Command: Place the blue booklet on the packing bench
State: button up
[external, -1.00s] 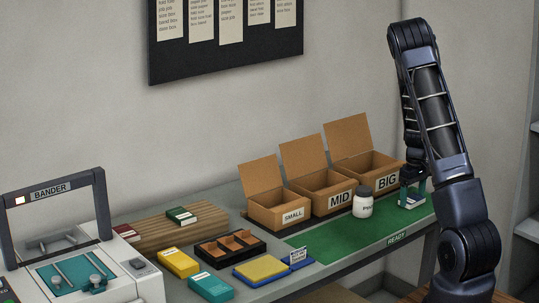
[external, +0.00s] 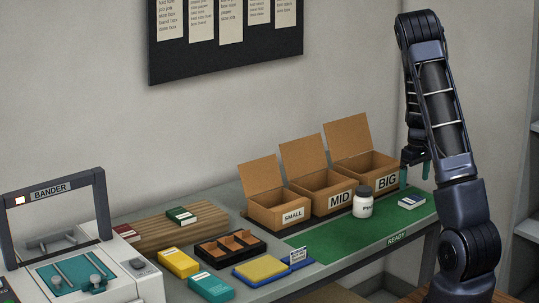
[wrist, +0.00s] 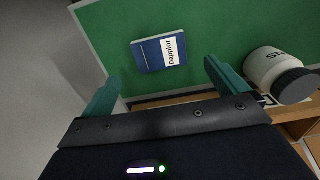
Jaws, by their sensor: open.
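The blue booklet (external: 411,202) lies flat on the green mat at the right end of the bench. In the wrist view the booklet (wrist: 160,52) shows a white label and lies beyond my fingertips, apart from them. My gripper (wrist: 160,82) has its two teal fingers spread with nothing between them. In the external view my gripper (external: 415,172) hangs above the mat, just over the booklet, partly hidden by my arm. The packing bench (external: 213,190) is grey, with the green mat (external: 335,237) marked READY along its front edge.
A white jar with a dark lid (external: 363,203) stands on the mat near the booklet. Open cartons SMALL (external: 292,214), MID (external: 340,196) and BIG (external: 386,182) line the back. Yellow and teal boxes, a divided tray and the bander (external: 75,270) are farther left. The mat's middle is clear.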

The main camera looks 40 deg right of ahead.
jog(key=s+a+r+t, duration=0.1)
jog(key=s+a+r, duration=0.3)
jog(key=a+r, duration=0.85)
jog(key=s+a+r+t, duration=0.1)
jog(key=s+a+r, duration=0.3)
jog(key=a+r, duration=0.8)
jog(key=s+a+r+t, duration=0.2)
jog(key=s+a+r, duration=0.1)
jog(key=s+a, duration=1.3)
jog(key=s, duration=0.3)
jog(key=shift+a+t, duration=0.3)
